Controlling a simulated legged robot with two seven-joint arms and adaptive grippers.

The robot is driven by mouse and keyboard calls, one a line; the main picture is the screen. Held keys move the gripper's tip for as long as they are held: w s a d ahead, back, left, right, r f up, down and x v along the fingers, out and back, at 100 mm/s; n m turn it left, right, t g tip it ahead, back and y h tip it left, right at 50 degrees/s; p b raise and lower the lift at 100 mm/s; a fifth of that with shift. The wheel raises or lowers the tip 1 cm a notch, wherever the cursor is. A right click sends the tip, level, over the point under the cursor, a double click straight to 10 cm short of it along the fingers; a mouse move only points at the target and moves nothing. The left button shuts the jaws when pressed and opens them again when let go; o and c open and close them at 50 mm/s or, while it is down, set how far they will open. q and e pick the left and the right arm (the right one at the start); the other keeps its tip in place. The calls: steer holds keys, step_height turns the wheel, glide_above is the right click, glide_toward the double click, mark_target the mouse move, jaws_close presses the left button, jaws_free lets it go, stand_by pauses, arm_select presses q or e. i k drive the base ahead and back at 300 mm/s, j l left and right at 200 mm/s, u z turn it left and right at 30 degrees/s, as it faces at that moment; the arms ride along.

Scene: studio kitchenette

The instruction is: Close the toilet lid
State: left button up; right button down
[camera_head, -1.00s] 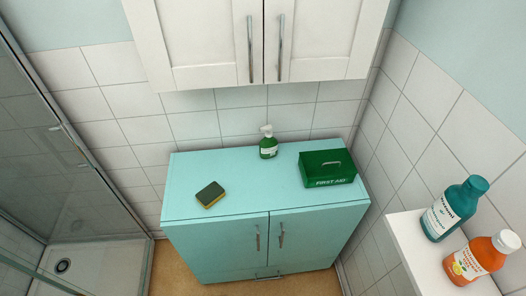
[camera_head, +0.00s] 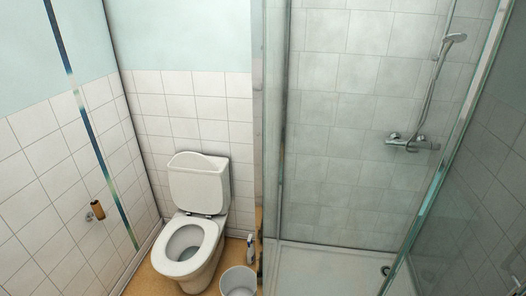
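The white toilet (camera_head: 205,218) stands in the corner to the left of the shower, on an orange-tan floor. Its seat ring (camera_head: 187,247) is down and the bowl opening shows through it. The lid (camera_head: 199,183) appears to be raised, leaning back in front of the cistern; its edges are hard to separate from the cistern. Neither of my grippers is in view.
A white bin (camera_head: 238,281) stands on the floor at the toilet's right front, with a toilet brush (camera_head: 250,245) behind it. A glass shower enclosure (camera_head: 440,190) fills the right side. A paper holder (camera_head: 96,210) is on the left tiled wall.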

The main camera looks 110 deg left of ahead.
mark_target(196, 185)
steer(key=u, duration=4.15)
steer(key=z, duration=0.3)
steer(key=i+j+z, duration=0.2)
steer(key=j+z, duration=0.25)
steer(key=i+j+z, duration=0.15)
steer(key=j+z, duration=0.15)
steer(key=z, duration=0.15)
steer(key=j+z, duration=0.45)
